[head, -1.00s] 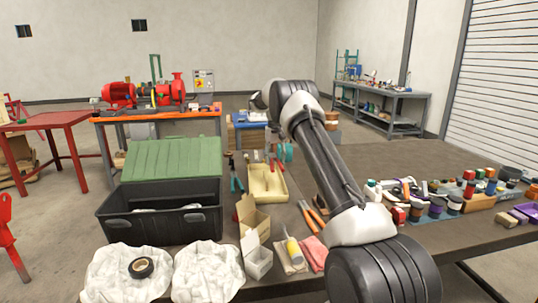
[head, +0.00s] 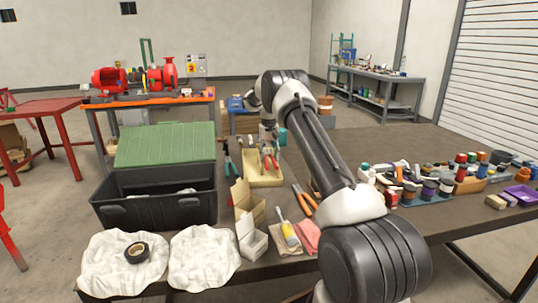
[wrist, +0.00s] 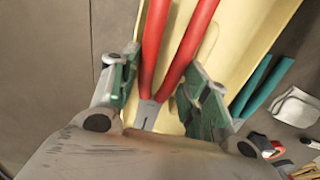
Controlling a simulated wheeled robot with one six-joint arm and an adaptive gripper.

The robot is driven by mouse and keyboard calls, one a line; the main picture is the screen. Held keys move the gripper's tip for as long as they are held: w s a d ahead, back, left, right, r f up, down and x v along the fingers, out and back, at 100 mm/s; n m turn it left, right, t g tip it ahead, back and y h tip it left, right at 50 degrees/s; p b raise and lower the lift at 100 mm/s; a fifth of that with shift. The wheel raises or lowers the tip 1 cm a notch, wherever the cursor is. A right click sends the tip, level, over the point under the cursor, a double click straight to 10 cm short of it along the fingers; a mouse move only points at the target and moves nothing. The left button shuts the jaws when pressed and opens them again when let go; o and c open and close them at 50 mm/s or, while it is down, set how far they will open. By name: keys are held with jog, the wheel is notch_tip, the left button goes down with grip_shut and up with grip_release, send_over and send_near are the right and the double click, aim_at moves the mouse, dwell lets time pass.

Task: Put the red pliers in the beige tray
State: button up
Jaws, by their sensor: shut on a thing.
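The red pliers (head: 269,160) are at the beige tray (head: 251,182), with their red handles over its inside. My gripper (head: 268,141) is above the tray's far part in the head view. In the wrist view the red handles (wrist: 172,48) run up between the two green-padded fingers of my gripper (wrist: 163,98), with the pale tray (wrist: 238,42) behind them. The gripper is shut on the pliers near their grey metal part. I cannot tell whether the pliers touch the tray's floor.
Teal-handled pliers (head: 230,168) lie just left of the tray. An open black toolbox (head: 155,207) and a small open carton (head: 246,208) stand nearer. Orange-handled pliers (head: 304,198) lie right of the tray. Bottles and jars crowd the table's right side.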

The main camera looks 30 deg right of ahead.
jog(key=o, duration=1)
notch_tip(320, 180, up, 12)
dwell(0.6)
